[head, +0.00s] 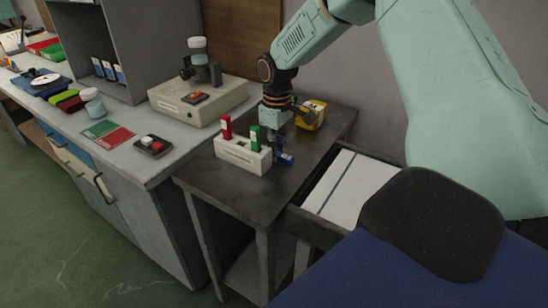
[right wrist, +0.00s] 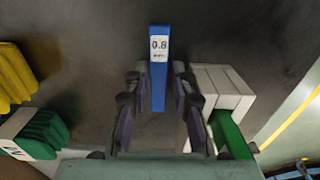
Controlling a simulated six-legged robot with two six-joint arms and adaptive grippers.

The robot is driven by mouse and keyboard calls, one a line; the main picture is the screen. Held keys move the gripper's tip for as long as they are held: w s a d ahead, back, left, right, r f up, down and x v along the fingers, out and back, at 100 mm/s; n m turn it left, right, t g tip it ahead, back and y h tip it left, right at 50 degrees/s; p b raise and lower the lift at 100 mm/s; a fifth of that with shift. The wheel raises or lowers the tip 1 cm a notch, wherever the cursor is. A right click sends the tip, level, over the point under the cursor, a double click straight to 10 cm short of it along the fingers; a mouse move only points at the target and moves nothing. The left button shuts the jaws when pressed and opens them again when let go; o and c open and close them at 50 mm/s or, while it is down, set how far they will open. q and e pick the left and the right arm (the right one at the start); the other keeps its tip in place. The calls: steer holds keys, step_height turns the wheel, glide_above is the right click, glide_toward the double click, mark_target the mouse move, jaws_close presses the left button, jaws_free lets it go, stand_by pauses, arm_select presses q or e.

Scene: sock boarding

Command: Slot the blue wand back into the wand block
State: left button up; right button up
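The blue wand (head: 286,159), with a white label, lies on the dark side table beside the wand block (head: 243,156). The white block holds an upright red wand (head: 226,127) and an upright green wand (head: 255,138). My right gripper (head: 275,138) points down close to the blue wand. In the right wrist view the blue wand (right wrist: 159,75), labelled 0.8, shows between the gripper's two open fingers (right wrist: 157,95), with a gap on each side. The white block (right wrist: 222,88) is just right of the fingers there. My left gripper is not in view.
A yellow box (head: 312,115) stands behind the gripper on the side table (head: 205,178). An open drawer (head: 345,185) is at the right. The grey bench (head: 60,115) at left carries a beige instrument (head: 198,102) and small items.

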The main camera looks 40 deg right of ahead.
steer(key=shift+s+d, duration=0.1)
steer(key=shift+d, duration=0.05)
steer(key=c, duration=0.5)
jaws_close()
steer(key=shift+r, duration=0.1)
